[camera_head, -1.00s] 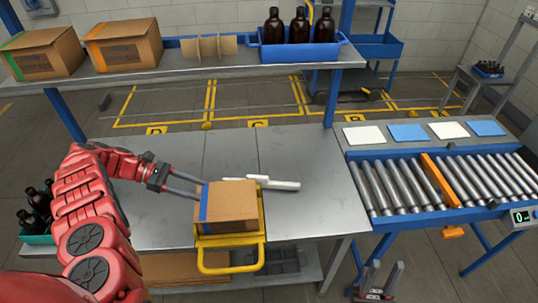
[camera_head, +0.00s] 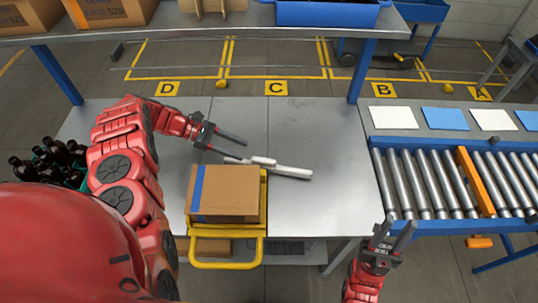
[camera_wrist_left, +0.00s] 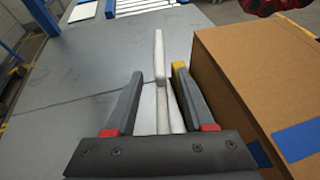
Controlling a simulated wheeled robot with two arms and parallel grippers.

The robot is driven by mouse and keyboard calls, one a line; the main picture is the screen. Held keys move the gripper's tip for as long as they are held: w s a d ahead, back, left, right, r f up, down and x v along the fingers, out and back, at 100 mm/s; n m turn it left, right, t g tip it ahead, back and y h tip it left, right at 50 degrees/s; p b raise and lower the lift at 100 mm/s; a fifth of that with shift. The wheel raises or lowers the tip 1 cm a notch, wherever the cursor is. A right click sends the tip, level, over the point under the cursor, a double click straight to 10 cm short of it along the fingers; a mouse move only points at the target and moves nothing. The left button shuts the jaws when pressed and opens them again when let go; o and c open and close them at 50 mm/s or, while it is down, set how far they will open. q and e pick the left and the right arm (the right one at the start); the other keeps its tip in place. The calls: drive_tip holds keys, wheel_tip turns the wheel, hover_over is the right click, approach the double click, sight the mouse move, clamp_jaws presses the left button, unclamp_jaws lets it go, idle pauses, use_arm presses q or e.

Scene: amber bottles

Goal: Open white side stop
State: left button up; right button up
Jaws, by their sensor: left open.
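The white side stop (camera_head: 289,172) is a slim white bar with a second short piece at its left end, behind the cardboard box (camera_head: 228,193) on the metal table. In the left wrist view the stop (camera_wrist_left: 159,60) stretches away between my fingers. My left gripper (camera_head: 243,149) is open at the stop's left end, behind the box; I cannot tell whether it touches the stop. The box (camera_wrist_left: 265,75) is just right of the fingers in that view. My right gripper (camera_head: 394,232) is open and empty near the table's front right corner.
The box sits in a yellow frame (camera_head: 228,264) at the table's front edge. The roller conveyor (camera_head: 425,180) with an orange bar (camera_head: 475,182) is to the right. Dark bottles (camera_head: 60,158) stand at the left. The table's back and right are clear.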

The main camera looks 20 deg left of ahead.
sight(266, 159)
use_arm(q)
drive_tip(key=p+x, duration=0.3)
drive_tip(key=x, duration=0.7)
drive_tip(key=shift+p, duration=0.35)
drive_tip(key=shift+w+d+f, duration=0.1)
drive_tip(key=shift+d+f, duration=0.2)
drive_tip(key=shift+d, duration=0.05)
clamp_jaws()
idle(0.5)
